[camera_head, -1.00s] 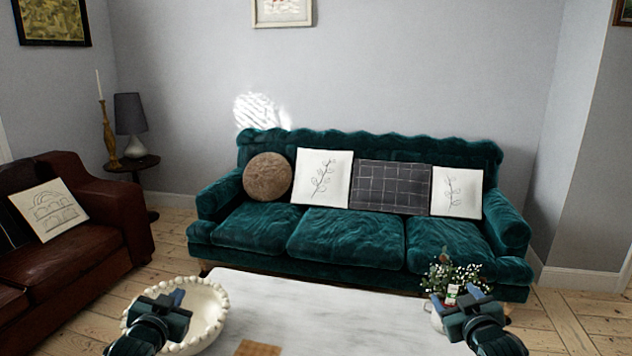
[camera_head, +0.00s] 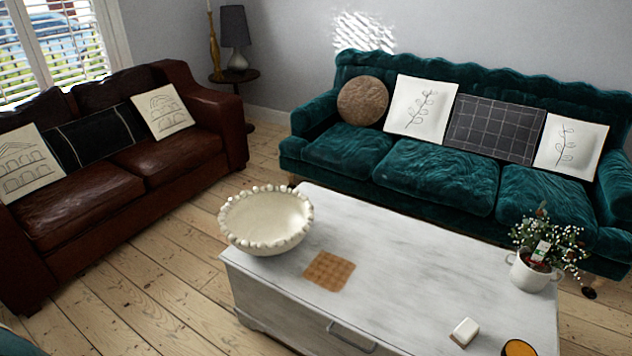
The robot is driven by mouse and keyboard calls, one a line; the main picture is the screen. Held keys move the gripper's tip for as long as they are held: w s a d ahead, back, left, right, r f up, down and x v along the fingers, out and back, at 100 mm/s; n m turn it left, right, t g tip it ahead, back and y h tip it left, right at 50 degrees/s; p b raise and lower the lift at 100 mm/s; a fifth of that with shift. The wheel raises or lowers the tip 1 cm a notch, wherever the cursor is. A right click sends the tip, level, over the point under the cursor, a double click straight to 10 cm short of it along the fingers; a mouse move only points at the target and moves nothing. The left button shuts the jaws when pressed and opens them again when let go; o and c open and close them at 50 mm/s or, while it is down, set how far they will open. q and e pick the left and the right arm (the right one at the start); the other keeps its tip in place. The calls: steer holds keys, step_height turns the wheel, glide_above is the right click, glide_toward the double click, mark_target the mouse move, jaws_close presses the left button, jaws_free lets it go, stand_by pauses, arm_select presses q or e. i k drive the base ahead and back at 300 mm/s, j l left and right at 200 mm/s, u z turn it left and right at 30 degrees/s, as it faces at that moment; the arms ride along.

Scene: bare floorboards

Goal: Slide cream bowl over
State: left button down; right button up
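The cream bowl (camera_head: 268,238) has a beaded rim and looks empty. It stands upright at the left end of the white coffee table (camera_head: 400,255), close to the table's left edge. A brown woven square mat (camera_head: 328,271) lies flat on the table just right of the bowl, apart from it. Neither of my grippers shows in the head view now, so nothing is seen touching the bowl.
A white flower pot (camera_head: 530,272) stands at the table's right end. A small white block (camera_head: 464,332) and an orange-topped round item (camera_head: 518,348) sit near the front right. A brown sofa (camera_head: 130,165) stands left and a green sofa (camera_head: 440,180) behind. The table's middle is clear.

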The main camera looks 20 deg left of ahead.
mark_target(270, 223)
steer(key=i+j, duration=0.15)
steer(key=j, duration=0.15)
steer(key=i+j, duration=0.15)
steer(key=j, duration=0.15)
steer(key=i+j, duration=0.15)
steer(key=j, duration=0.15)
steer(key=i+j, duration=0.15)
steer(key=j, duration=0.7)
steer(key=i+j, duration=0.15)
steer(key=j, duration=0.35)
steer(key=i+l+z, duration=0.1)
steer(key=i, duration=0.6)
